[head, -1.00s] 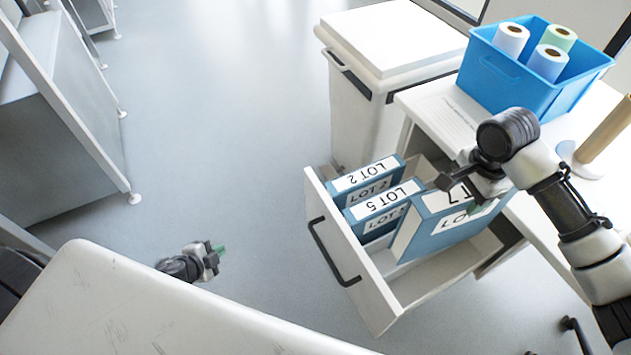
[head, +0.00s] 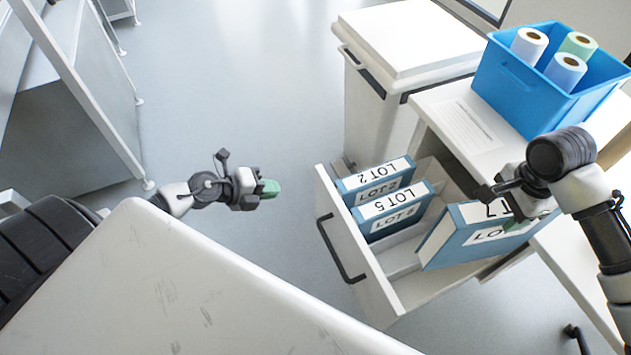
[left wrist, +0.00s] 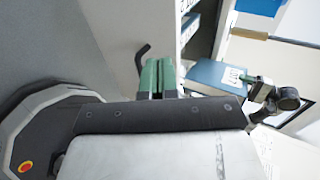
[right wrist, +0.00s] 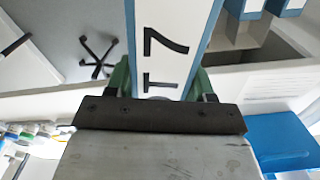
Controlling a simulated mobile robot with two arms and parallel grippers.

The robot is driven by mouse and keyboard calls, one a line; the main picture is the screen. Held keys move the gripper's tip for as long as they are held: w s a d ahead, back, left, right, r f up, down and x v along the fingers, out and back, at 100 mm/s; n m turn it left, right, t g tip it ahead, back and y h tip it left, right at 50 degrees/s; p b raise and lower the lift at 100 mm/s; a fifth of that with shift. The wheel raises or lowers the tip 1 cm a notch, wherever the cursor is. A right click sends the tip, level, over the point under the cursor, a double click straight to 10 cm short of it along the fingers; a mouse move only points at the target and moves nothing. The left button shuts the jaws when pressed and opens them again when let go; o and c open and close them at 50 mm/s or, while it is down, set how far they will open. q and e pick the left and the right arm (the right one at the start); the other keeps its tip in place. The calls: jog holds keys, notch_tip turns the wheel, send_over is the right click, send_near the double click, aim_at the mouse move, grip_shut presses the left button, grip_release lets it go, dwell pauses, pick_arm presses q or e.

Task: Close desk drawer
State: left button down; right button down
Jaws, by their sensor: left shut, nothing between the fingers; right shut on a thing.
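The white desk drawer (head: 375,275) is pulled out, with a dark bar handle (head: 340,252) on its front. My left gripper (head: 270,188) is shut and empty, left of the drawer front and apart from it. In the left wrist view its green fingers (left wrist: 158,78) appear near the handle (left wrist: 141,62). My right gripper (head: 525,212) is shut on the blue LOT 7 binder (head: 446,243). That binder is tilted over the drawer's right part; whether it touches the drawer floor I cannot tell. In the right wrist view its white spine label (right wrist: 165,30) lies between the fingers.
Blue binders LOT 2 (head: 378,178) and LOT 5 (head: 393,209) stand in the drawer. A blue bin (head: 520,85) with paper rolls sits on the white desk (head: 440,100). A white lidded bin (head: 375,115) stands behind the drawer. Floor left of the drawer is clear.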

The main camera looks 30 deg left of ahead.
aim_at(323, 183)
pick_arm(q)
jog(key=x, duration=0.3)
jog(key=r+x, duration=0.1)
jog(key=x, duration=0.6)
jog(key=shift+w+d, duration=0.4)
jog(key=shift+w, duration=0.2)
jog(key=shift+w+d+f, duration=0.1)
jog(key=shift+w+d, duration=0.3)
jog(key=shift+w, duration=0.05)
